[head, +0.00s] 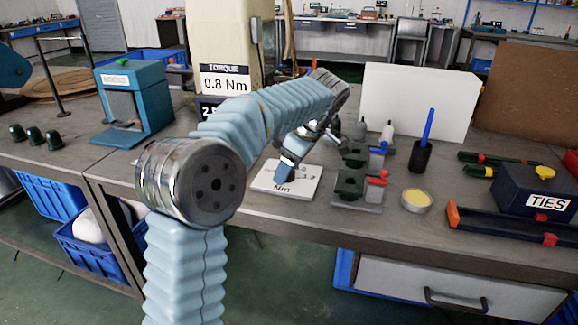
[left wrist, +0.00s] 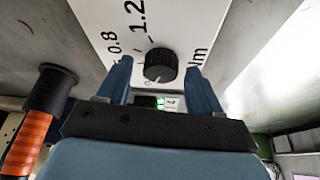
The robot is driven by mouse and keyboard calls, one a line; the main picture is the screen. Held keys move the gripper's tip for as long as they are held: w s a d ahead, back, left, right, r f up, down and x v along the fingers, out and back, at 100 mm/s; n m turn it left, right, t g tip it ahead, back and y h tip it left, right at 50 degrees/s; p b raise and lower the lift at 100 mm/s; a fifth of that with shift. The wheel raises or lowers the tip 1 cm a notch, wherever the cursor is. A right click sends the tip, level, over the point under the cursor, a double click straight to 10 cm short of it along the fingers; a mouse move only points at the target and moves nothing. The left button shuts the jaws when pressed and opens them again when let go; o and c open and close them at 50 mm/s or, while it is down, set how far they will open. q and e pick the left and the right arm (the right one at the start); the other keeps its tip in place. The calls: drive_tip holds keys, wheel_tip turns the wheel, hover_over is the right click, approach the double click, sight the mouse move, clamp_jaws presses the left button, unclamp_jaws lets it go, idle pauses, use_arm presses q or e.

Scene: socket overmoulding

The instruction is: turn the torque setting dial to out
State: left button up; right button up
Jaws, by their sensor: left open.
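The torque setting dial (left wrist: 160,65) is a round dark knob on a white plate (left wrist: 95,17). The plate's printed marks 0.8, 1.2 and Nm show in the left wrist view. I cannot clearly tell where the dial points. In the head view the plate (head: 305,190) lies on the bench, and my gripper hides the dial. My left gripper (left wrist: 158,68) is open, with one blue finger on each side of the dial and visible gaps between. In the head view the left gripper (head: 287,170) is low over the plate. My right gripper is not in view.
A sign (head: 225,80) reads TORQUE 0.8 Nm; my arm partly covers a dark display below it. Right of the plate are dark green fixtures (head: 350,183), a yellow-filled dish (head: 416,199) and a black pen cup (head: 420,157). A teal press (head: 135,100) stands left.

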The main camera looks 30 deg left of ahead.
use_arm(q)
drive_tip(key=shift+r, duration=0.1)
drive_tip(key=v, duration=1.3)
drive_tip(key=shift+d+r+p, duration=0.2)
drive_tip(key=shift+r+p, duration=0.05)
drive_tip(key=shift+p, duration=0.2)
